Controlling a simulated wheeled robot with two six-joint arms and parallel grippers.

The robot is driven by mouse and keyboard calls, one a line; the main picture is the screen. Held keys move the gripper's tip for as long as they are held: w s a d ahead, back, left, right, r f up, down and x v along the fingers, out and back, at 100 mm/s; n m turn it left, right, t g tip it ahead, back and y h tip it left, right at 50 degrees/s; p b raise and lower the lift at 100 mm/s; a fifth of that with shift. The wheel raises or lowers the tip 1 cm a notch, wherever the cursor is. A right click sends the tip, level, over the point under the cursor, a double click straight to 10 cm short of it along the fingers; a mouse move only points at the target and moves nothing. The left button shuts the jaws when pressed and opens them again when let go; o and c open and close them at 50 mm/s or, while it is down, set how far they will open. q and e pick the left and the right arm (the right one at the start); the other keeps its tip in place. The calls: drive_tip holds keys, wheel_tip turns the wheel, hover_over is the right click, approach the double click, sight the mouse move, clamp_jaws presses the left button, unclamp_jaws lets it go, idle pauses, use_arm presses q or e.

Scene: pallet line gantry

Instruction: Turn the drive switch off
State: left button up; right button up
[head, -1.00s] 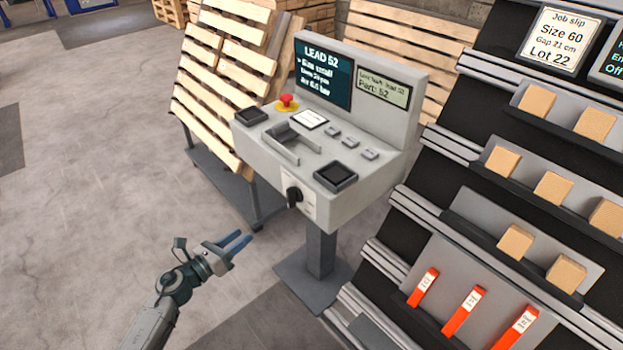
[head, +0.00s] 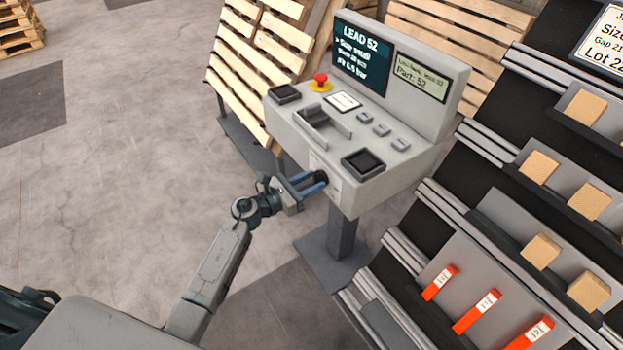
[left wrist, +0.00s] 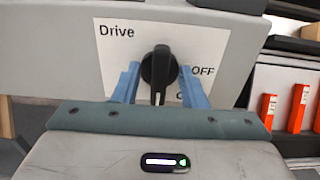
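The drive switch is a black rotary knob (left wrist: 158,72) on a white plate marked "Drive" (left wrist: 117,30), on the front of the grey console. Its grip stands upright, with the narrow end pointing down. "OFF" is printed to its right; another label low on the plate is mostly hidden. My left gripper (head: 316,182) is at the console front, and in the left wrist view its blue fingers (left wrist: 159,84) stand on either side of the knob. They look open, with small gaps beside it. In the head view the knob (head: 321,177) is partly hidden by the fingers. My right gripper is not in view.
The console (head: 300,135) carries a red stop button (head: 321,80), dark square pads, small grey buttons and a screen. Wooden pallets (head: 250,65) lean behind it. A rack (head: 490,190) with wooden blocks and orange pieces stands close on the right.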

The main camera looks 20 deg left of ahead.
use_arm(q)
drive_tip(key=shift+w+d, duration=0.15)
drive_tip(key=shift+w, duration=0.1)
clamp_jaws()
